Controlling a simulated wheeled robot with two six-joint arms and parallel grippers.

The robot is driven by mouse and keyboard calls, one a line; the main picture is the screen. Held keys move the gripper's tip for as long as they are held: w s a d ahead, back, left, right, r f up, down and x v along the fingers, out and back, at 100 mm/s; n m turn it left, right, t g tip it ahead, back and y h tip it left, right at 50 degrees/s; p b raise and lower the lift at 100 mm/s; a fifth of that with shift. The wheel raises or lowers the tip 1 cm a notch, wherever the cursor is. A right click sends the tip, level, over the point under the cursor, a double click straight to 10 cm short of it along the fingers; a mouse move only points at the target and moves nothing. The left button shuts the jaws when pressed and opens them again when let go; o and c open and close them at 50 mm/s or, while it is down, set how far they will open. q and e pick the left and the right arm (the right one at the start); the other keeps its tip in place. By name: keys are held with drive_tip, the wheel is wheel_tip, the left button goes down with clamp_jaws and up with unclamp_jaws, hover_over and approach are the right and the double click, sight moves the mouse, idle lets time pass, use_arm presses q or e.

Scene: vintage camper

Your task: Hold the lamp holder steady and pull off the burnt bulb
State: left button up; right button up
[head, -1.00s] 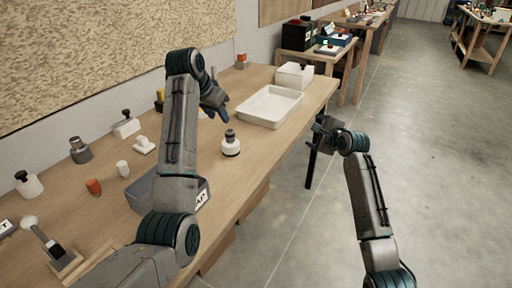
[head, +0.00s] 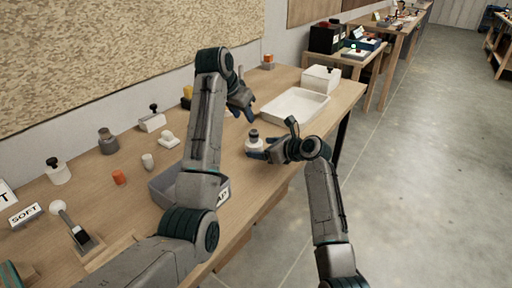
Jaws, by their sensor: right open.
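The lamp holder (head: 254,147) is a small round white piece standing upright on the wooden bench. A dark, knob-like top (head: 254,134) sits on it, which looks like the burnt bulb. My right gripper (head: 275,143) is open beside the holder on its right. One finger reaches low in front of the holder and the other points up; contact cannot be told. My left gripper (head: 242,112) points down above the bench, behind and slightly left of the holder. Its fingertips look apart with nothing visible between them.
A white tray (head: 322,100) lies behind the holder, with a white box (head: 321,79) beyond. A grey labelled bin (head: 164,192) stands nearer, partly behind my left arm. Several small items, including an orange piece (head: 119,177), stand along the left of the bench (head: 225,235).

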sight(251, 134)
drive_tip(key=shift+x, duration=2.35)
drive_tip(key=c, duration=0.9)
use_arm(q)
drive_tip(key=shift+o, duration=0.6)
use_arm(e)
drive_tip(key=shift+c, duration=1.4)
use_arm(q)
drive_tip(key=shift+o, duration=0.6)
drive_tip(key=shift+d+f, duration=0.1)
drive_tip(key=shift+f, duration=0.15)
drive_tip(key=shift+n+y, duration=0.3)
drive_tip(key=shift+n, duration=0.3)
drive_tip(key=shift+s+x, duration=0.1)
drive_tip(key=shift+x, duration=2.4)
drive_tip(key=shift+s+x, duration=0.15)
drive_tip(key=shift+x, duration=2.35)
use_arm(e)
drive_tip(key=shift+d, duration=0.1)
use_arm(q)
drive_tip(key=shift+f, duration=0.1)
